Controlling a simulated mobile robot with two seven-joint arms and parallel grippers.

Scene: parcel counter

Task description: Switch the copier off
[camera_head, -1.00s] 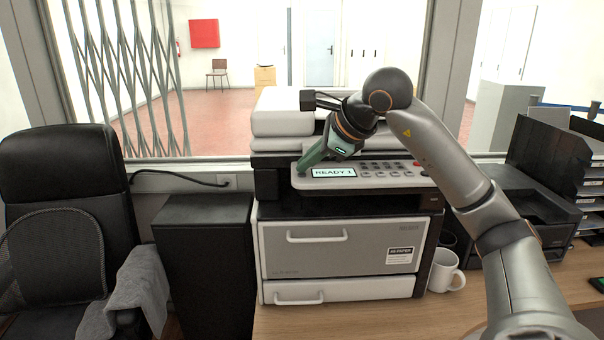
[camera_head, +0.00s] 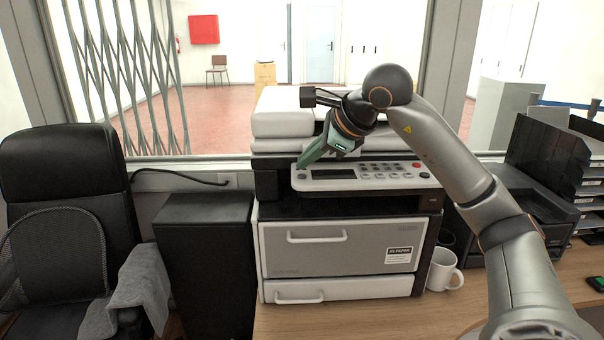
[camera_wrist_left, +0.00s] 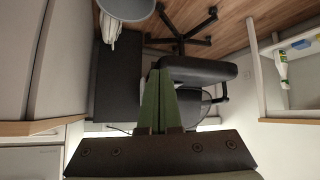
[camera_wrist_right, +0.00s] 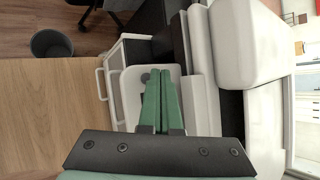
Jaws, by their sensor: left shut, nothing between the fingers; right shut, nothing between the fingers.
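The copier (camera_head: 340,250) stands on the counter in the middle of the head view. Its light control panel (camera_head: 385,181) has a row of keys and a display (camera_head: 333,174) that is dark now. My right gripper (camera_head: 302,164) is shut and empty, its green fingertips at the left end of the panel. The right wrist view shows the shut fingers (camera_wrist_right: 160,74) over the panel, next to a dark round spot; I cannot tell whether they touch. My left gripper (camera_wrist_left: 159,72) is shut and empty, seen only in its own wrist view, away from the copier.
A black chair (camera_head: 60,190) with a grey cloth and a black cabinet (camera_head: 205,265) stand left of the copier. A white mug (camera_head: 444,270) stands close to its right side. A black printer (camera_head: 540,210) and trays are farther right. The counter's front is bare.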

